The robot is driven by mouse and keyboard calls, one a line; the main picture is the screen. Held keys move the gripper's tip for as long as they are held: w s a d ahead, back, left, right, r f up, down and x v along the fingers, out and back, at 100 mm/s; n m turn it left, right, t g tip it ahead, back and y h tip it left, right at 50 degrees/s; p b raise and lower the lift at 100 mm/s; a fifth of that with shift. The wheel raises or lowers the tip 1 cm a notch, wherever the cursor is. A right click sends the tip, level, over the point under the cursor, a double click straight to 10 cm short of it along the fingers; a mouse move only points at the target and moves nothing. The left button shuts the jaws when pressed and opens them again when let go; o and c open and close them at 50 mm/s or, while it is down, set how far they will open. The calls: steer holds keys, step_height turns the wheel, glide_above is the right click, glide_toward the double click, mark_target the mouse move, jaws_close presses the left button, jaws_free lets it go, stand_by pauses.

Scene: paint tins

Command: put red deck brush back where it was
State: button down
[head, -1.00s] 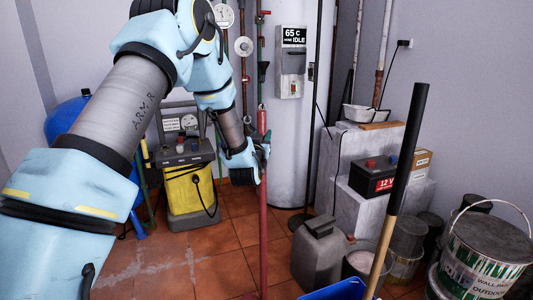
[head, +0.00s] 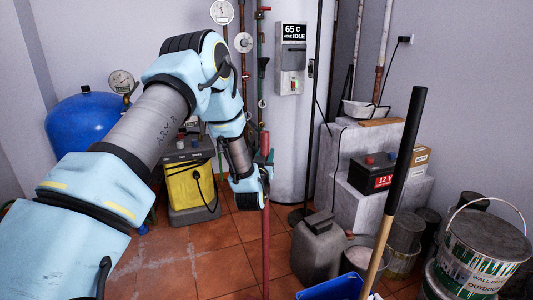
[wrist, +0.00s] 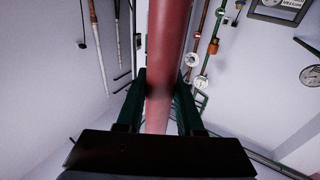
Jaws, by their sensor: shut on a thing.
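The red deck brush shows as a long red handle (head: 266,230) standing about upright in the middle of the head view. Its lower end runs out of the bottom of the picture, so the brush head is hidden. My gripper (head: 265,172) is shut on the upper part of this handle. In the wrist view the red handle (wrist: 160,95) passes between the two dark green fingers of my gripper (wrist: 159,100). Which place the brush came from cannot be told from these frames.
A yellow bucket unit (head: 190,185) and a blue tank (head: 85,130) stand behind my arm. A grey jerrycan (head: 318,250), a blue bin (head: 335,289) with a black-gripped wooden pole (head: 400,170), and paint tins (head: 480,255) crowd the right. A car battery (head: 373,173) sits on a grey step.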

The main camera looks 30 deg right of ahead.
steer(key=shift+s+d, duration=0.15)
steer(key=shift+f, duration=0.1)
steer(key=shift+f, duration=0.15)
steer(key=c, duration=0.5)
jaws_free()
steer(key=shift+c, duration=0.2)
